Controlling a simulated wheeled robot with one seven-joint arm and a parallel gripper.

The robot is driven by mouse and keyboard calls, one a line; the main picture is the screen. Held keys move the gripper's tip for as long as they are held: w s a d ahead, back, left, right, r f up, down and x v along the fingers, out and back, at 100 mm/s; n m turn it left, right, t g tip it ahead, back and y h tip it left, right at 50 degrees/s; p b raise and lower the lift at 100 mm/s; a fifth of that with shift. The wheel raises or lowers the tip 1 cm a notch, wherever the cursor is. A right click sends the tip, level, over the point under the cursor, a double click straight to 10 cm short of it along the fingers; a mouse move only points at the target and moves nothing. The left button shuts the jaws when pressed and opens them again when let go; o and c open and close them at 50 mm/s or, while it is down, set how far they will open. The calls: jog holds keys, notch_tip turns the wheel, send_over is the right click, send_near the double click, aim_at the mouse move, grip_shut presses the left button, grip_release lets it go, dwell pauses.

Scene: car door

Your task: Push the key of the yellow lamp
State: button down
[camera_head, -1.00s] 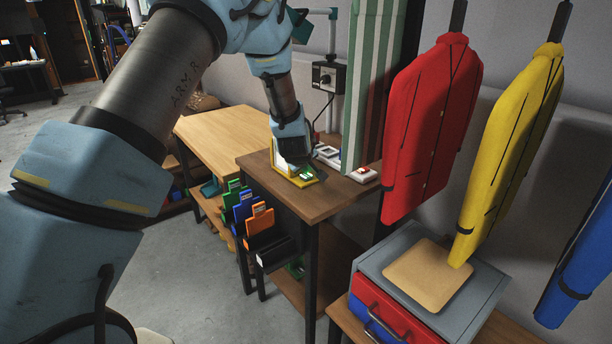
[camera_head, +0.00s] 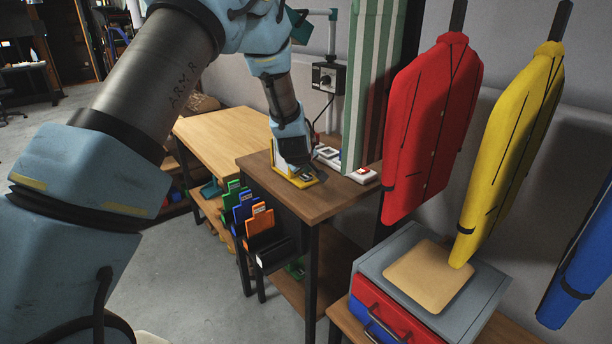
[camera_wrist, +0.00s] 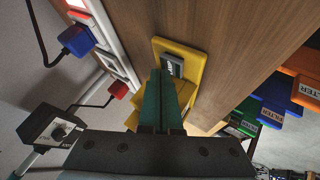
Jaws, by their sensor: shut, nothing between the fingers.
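The yellow lamp (camera_head: 306,183) stands on the dark wooden table, partly hidden behind my gripper (camera_head: 298,168) in the head view. In the wrist view its yellow base (camera_wrist: 194,60) lies just ahead of my gripper (camera_wrist: 164,72). A dark key (camera_wrist: 172,64) with small light lettering sits on that base, right by the fingertips. My gripper's teal fingers are shut together with nothing between them. They point at the key and cover part of the lamp. I cannot tell whether the fingertips touch the key.
White switch frames (camera_wrist: 116,64) with red and blue plugs (camera_wrist: 76,40) lie left of the lamp in the wrist view. A dark box with a dial (camera_head: 326,75) is on the wall. Coloured filter folders (camera_head: 245,208) hang at the table's left side. A striped curtain (camera_head: 372,90) stands behind.

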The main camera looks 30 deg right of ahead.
aim_at(306, 179)
jog(key=shift+r+p, duration=1.9)
jog(key=shift+r, duration=1.15)
jog(key=shift+s+a+f, duration=0.1)
